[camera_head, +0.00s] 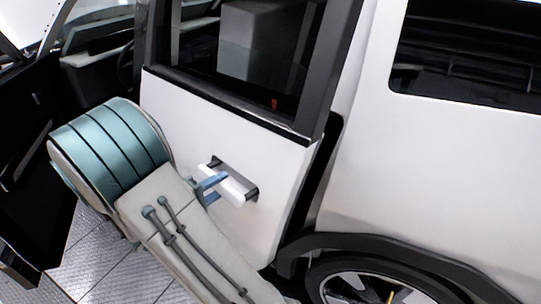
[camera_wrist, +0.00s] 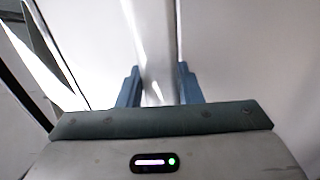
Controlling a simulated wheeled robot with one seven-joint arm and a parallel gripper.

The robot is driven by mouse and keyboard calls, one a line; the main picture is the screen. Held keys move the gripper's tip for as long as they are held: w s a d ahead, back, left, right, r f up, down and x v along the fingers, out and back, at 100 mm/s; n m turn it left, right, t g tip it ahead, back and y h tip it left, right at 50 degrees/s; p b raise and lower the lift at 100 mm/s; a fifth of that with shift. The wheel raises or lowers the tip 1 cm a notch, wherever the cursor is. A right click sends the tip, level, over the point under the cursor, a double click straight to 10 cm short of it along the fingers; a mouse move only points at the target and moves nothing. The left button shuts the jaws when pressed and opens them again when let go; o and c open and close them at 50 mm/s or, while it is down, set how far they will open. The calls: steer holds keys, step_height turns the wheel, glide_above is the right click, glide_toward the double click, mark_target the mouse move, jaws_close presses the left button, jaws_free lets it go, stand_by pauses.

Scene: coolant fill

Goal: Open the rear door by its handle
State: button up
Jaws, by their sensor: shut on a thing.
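The rear door (camera_head: 185,110) is a white panel with a dark window frame, in the middle of the head view. Its rear edge stands apart from the body, with a dark gap along it. The white door handle (camera_head: 238,190) sits across a dark recess in the panel. My gripper (camera_head: 212,188) has its blue fingers around the handle and is shut on it. In the wrist view the handle (camera_wrist: 156,60) runs as a pale bar between the two blue fingers (camera_wrist: 158,88). The part of the handle behind the fingers is hidden.
The front door (camera_head: 35,150) stands open at the far left. The rear wheel (camera_head: 375,285) and its dark arch are at the lower right, close to the door's lower rear corner. Tiled floor (camera_head: 95,265) shows at the lower left.

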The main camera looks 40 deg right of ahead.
steer(key=shift+m+g, duration=0.4)
steer(key=shift+g, duration=0.2)
steer(key=shift+a, duration=2.2)
steer(key=o, duration=1.2)
steer(key=shift+d, duration=0.1)
steer(key=b, duration=0.1)
glide_toward(216, 187)
steer(key=a, duration=0.3)
steer(key=shift+a, duration=0.3)
